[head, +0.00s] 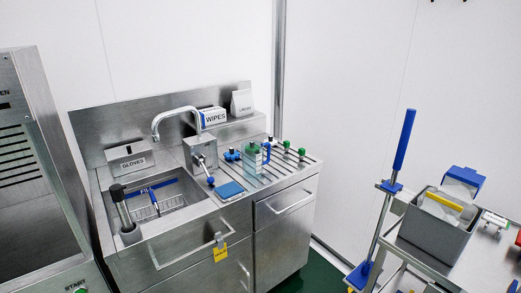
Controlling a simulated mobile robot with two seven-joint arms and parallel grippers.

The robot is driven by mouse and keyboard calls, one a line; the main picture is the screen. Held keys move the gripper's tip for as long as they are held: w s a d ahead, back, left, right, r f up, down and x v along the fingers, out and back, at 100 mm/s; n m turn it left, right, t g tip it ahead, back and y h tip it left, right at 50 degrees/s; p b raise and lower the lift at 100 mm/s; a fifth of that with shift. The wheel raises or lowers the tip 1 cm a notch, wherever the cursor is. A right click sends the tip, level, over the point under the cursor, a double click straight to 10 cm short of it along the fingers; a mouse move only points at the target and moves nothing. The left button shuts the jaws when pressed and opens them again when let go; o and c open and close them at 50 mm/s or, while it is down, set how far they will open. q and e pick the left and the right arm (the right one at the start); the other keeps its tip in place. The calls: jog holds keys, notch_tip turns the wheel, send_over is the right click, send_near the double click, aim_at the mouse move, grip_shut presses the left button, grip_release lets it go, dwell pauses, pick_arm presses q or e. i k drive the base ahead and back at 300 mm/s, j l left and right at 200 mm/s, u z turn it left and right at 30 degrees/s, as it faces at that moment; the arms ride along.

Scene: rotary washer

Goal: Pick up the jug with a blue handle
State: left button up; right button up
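A clear jug (252,165) with a blue handle (266,154) stands upright on the ribbed drainboard of the steel sink unit, right of the faucet. Its handle is on the right side. A green cap shows at its top, and I cannot tell whether it belongs to the jug or to something behind it. Neither of my grippers shows in the head view, and nothing is seen holding the jug.
Small blue-topped (232,154) and green-topped items (301,154) stand close to the jug. A blue pad (230,189) lies in front of it. The faucet (176,115) arches over the basin at left. A cart with a grey bin (435,237) stands right.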

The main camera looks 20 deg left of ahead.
aim_at(252, 151)
jog(key=i+j, duration=0.35)
jog(key=i, duration=0.2)
jog(key=i+j, duration=0.35)
jog(key=i, duration=0.2)
